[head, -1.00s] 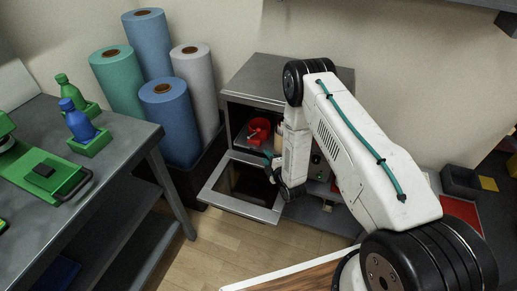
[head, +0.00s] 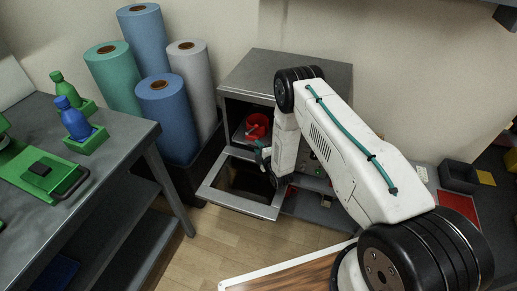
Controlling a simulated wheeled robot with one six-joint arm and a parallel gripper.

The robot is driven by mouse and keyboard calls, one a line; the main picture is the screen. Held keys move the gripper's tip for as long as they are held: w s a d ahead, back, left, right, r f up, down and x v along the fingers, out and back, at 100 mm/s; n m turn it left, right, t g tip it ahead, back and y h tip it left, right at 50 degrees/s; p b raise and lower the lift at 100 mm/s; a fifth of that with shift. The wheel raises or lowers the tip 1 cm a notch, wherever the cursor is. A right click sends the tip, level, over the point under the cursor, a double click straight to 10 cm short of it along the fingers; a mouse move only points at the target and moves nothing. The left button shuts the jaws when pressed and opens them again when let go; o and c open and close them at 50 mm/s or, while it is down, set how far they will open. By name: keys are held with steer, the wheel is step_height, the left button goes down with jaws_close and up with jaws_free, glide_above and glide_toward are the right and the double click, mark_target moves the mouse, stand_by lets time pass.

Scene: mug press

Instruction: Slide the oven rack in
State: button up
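The oven (head: 290,72) is a grey box against the back wall. Its door (head: 238,205) is folded down at the front. Inside the cavity a red mug (head: 257,126) stands on what looks like the rack (head: 240,138), of which only a little shows. My gripper (head: 264,158) is at the oven's mouth, just in front of and below the mug. My own arm covers the right part of the opening. The fingers are small and partly hidden, so I cannot tell whether they are open or touch the rack.
A grey table (head: 120,128) with green fixtures and a blue bottle (head: 72,118) stands at the left. Several upright rolls (head: 167,120) stand between it and the oven. A dark bin (head: 458,176) lies at the right. The wooden floor (head: 205,240) in front is clear.

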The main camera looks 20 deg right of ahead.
mark_target(259, 137)
jaws_close()
steer(key=shift+w+d, duration=0.7)
steer(key=shift+w, duration=0.2)
steer(key=shift+w+d, duration=0.65)
steer(key=shift+w, duration=0.4)
steer(key=shift+d+r, duration=0.1)
jaws_free()
